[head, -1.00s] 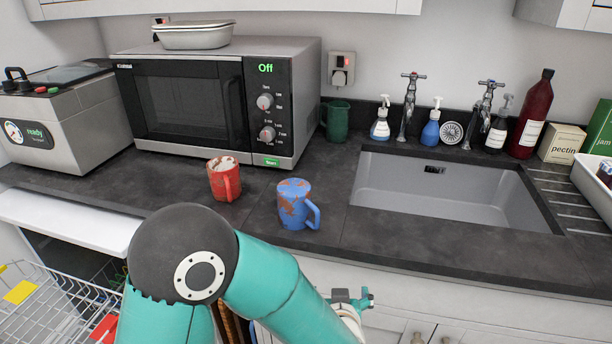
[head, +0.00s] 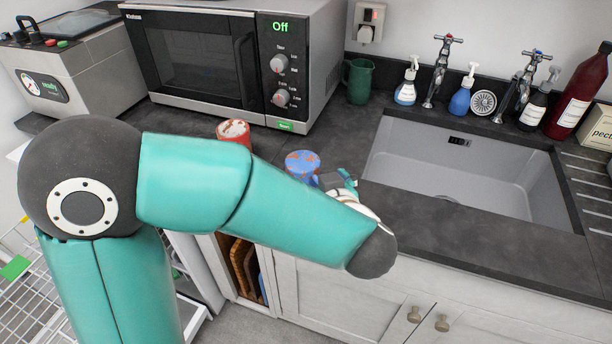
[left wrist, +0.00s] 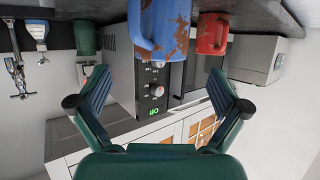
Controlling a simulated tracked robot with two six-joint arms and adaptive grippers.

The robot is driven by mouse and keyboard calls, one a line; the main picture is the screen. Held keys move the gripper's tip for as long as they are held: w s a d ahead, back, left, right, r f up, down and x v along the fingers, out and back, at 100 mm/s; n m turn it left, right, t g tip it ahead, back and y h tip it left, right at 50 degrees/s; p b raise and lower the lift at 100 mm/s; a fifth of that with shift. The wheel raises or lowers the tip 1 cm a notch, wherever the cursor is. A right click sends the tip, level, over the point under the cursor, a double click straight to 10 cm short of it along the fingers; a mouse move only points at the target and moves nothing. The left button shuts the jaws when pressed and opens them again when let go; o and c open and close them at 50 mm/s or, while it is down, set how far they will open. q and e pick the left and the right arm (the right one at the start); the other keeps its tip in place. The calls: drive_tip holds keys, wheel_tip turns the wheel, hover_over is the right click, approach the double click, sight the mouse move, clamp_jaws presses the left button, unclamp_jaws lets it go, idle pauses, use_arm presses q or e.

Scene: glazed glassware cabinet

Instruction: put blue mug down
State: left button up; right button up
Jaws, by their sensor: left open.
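The blue mug (head: 302,166), with brown patches, stands upright on the dark countertop (head: 345,143) near its front edge. My left forearm hides its lower part in the head view. My left gripper (head: 343,184) is just right of the mug there, partly hidden by my wrist. The left wrist view is upside down; the blue mug (left wrist: 170,22) shows at top centre with its handle to the left. The open, empty fingers of my left gripper (left wrist: 158,88) point towards it, with the mug beyond the fingertips. My right gripper is out of view.
A red mug (head: 233,130) stands left of the blue one, in front of the microwave (head: 195,60). The sink (head: 480,170) is to the right, with a green mug (head: 357,80) and soap bottles behind. Some counter between blue mug and sink is clear.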

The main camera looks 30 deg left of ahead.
sight(307, 171)
use_arm(q)
drive_tip(key=x, duration=0.7)
drive_tip(key=shift+w+a+r, duration=0.15)
drive_tip(key=shift+a, duration=0.1)
drive_tip(key=c, duration=1.5)
drive_tip(key=shift+r, duration=0.1)
drive_tip(key=shift+c, duration=0.2)
